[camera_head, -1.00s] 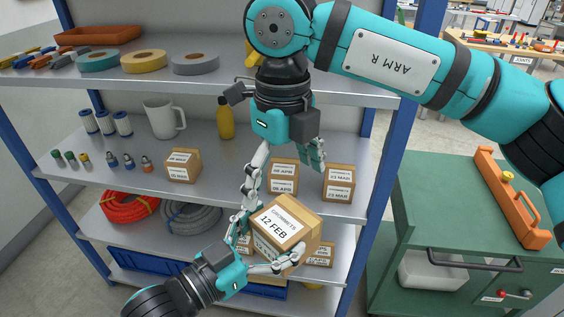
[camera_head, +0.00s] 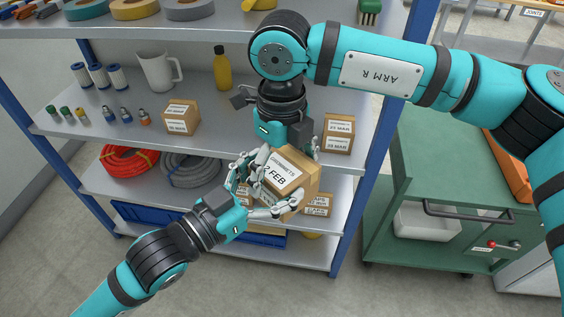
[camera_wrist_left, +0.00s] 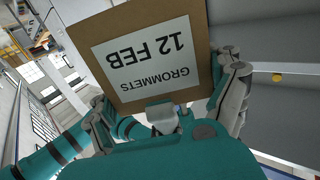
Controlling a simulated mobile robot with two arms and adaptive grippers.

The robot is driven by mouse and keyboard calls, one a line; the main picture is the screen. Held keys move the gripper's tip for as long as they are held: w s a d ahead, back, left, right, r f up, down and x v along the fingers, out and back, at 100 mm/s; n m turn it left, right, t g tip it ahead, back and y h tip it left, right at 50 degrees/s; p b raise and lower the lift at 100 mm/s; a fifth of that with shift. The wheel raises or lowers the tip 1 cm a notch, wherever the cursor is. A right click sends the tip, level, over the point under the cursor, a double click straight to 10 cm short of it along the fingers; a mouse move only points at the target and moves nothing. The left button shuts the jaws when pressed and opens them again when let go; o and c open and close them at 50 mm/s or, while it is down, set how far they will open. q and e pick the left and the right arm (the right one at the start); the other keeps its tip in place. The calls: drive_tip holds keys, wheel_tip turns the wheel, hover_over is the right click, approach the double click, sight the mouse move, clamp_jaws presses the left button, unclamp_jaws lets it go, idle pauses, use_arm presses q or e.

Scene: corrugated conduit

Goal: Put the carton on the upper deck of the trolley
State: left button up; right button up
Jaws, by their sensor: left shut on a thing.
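The carton (camera_head: 300,176) is a brown box with a white label reading 12 FEB. My left gripper (camera_head: 268,198) is shut on it and holds it tilted in front of the shelf rack. In the left wrist view the carton (camera_wrist_left: 150,50) is between the fingers of my left gripper (camera_wrist_left: 166,85), its GROMMETS label upside down. My right gripper (camera_head: 284,162) is directly above the carton, with a finger on either side of its top; whether they touch it is unclear.
Shelf boards (camera_head: 205,160) hold a mug (camera_head: 158,70), a yellow bottle (camera_head: 223,88), hose coils and other small cartons (camera_head: 338,134). A blue rack post (camera_head: 385,140) stands between the carton and the trolley.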

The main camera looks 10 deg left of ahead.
drive_tip(key=c, duration=0.9)
use_arm(q)
drive_tip(key=o, duration=1)
drive_tip(key=shift+o, duration=0.3)
drive_tip(key=shift+r, duration=0.1)
use_arm(e)
drive_tip(key=shift+c, duration=0.2)
